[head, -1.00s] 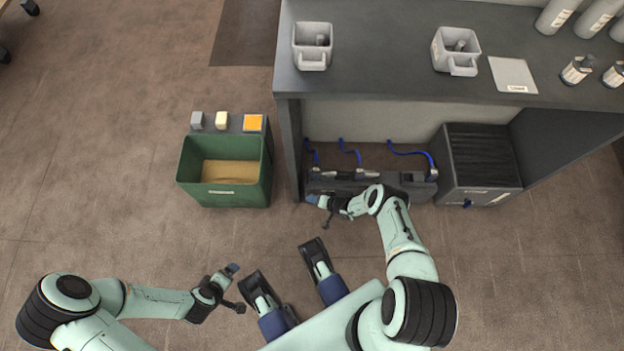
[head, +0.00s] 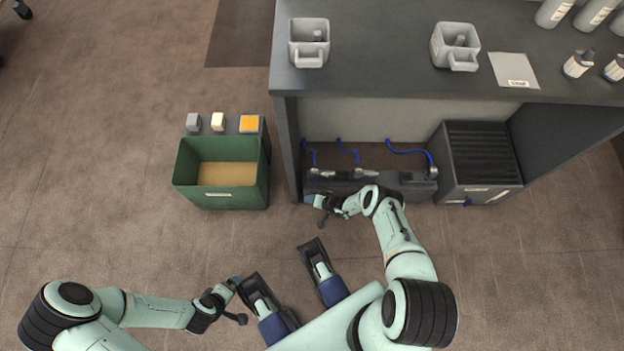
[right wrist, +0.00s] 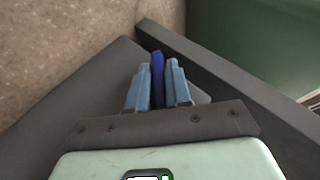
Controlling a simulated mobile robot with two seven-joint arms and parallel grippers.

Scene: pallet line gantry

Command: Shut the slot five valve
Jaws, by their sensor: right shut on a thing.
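My right gripper (head: 310,199) is at the left front end of the dark manifold (head: 345,186) under the bench. In the right wrist view my right gripper (right wrist: 158,82) has its two blue-grey fingers close on either side of a dark blue handle (right wrist: 157,62), which I take to be a valve lever. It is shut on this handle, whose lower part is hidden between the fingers. No slot number is readable. My left gripper (head: 235,284) is low in the head view, away from the manifold; its jaw opening is too small to tell.
Blue hoses (head: 347,150) rise behind the manifold. A bench leg (head: 287,150) and a green bin (head: 222,200) are to the left. The floor in front is clear.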

